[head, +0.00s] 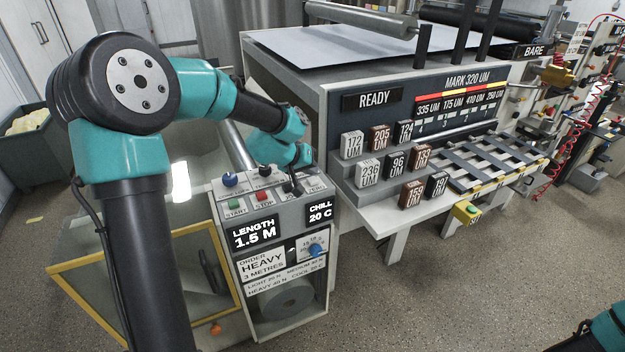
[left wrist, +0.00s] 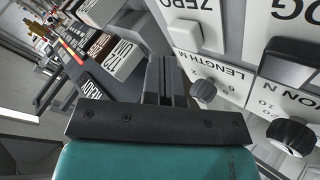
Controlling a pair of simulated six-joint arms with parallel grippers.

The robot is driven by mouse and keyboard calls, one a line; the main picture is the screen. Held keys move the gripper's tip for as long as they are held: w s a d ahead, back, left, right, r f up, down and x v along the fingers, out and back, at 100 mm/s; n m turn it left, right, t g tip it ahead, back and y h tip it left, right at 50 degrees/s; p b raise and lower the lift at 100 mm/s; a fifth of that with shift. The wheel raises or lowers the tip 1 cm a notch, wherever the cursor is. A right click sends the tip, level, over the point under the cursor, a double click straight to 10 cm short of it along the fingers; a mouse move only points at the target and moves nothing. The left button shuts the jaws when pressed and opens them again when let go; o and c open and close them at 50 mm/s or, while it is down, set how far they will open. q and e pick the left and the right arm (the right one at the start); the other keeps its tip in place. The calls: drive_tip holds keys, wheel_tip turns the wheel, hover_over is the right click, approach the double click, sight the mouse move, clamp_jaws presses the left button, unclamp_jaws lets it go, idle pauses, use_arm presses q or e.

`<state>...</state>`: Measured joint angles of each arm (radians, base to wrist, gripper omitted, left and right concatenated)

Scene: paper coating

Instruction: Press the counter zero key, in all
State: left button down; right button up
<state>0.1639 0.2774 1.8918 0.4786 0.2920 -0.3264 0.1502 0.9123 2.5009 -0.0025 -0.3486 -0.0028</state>
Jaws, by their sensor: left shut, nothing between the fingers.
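The counter zero key (left wrist: 185,36) is a small white key under the ZERO label in the left wrist view. My left gripper (head: 293,188) is shut and empty over the right part of the control box top (head: 222,186). In the left wrist view its closed tips (left wrist: 164,62) show beside the key, a little to its left; I cannot tell the height between them. In the head view the gripper covers the area of the key. The length display (head: 255,234) reads 1.5 M. My right gripper is not in view.
Green START (head: 235,205) and red (head: 262,195) keys sit left of my gripper. The order card (head: 262,263) reads HEAVY, 3 METRES. Labelled blocks (head: 368,171) stand to the right.

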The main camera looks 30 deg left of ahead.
sight(311, 178)
use_arm(q)
drive_tip(key=shift+f, duration=0.35)
drive_tip(key=shift+f, duration=0.45)
idle(0.8)
idle(0.3)
drive_tip(key=shift+r, duration=0.9)
drive_tip(key=shift+r, duration=2.5)
